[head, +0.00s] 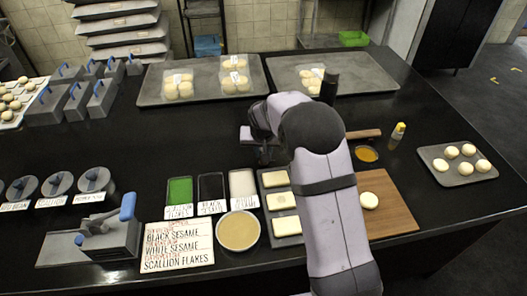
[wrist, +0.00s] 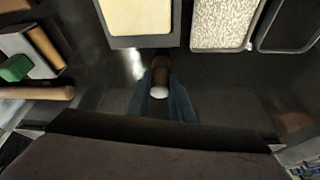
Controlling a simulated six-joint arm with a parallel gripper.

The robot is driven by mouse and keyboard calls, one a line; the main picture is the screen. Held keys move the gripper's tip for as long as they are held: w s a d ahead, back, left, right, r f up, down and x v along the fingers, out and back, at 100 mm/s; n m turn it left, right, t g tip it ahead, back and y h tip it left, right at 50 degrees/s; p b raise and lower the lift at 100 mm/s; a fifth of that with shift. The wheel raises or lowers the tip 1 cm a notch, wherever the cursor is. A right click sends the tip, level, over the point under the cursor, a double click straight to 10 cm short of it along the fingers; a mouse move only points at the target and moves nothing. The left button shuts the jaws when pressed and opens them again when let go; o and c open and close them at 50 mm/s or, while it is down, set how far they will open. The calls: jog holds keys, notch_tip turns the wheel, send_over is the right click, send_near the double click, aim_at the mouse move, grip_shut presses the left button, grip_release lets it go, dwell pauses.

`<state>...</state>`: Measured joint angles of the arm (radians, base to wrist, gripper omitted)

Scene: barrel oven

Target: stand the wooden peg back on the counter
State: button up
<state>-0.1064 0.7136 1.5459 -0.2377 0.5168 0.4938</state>
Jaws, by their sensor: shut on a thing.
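The wooden peg (wrist: 160,76) shows in the wrist view as a short brown cylinder with a pale end towards the camera. My gripper (wrist: 161,88) is shut on it, with a bluish finger on each side. In the head view my gripper (head: 266,152) is low over the black counter (head: 215,140), behind the topping trays, and my arm partly covers it. The peg cannot be made out there. I cannot tell whether its far end touches the counter or how much it tilts.
Close by stand the white sesame tray (head: 242,183), black sesame tray (head: 211,187) and a tray of pale dough slabs (head: 284,201). A wooden rod (head: 363,133) and a yellow-capped bottle (head: 397,131) are to the right. Bun trays (head: 160,85) lie behind. The counter left of my gripper is clear.

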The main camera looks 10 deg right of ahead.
jog(key=shift+f+b, duration=0.35)
jog(key=shift+f, duration=0.15)
dwell(0.3)
jog(key=o, duration=1.1)
jog(key=shift+c, duration=0.2)
jog(key=b+v, duration=0.1)
jog(key=v, duration=0.6)
jog(key=shift+r+b, duration=0.15)
jog(key=shift+b, duration=0.25)
jog(key=shift+s, duration=0.1)
jog(key=s+d+f+n+g+p, duration=0.1)
jog(key=s+g, duration=0.1)
jog(key=s, duration=1.4)
jog(key=s+d+f+n+g+y+p, duration=0.1)
jog(key=s+d+g, duration=0.1)
jog(key=s, duration=1.4)
jog(key=shift+d, duration=0.35)
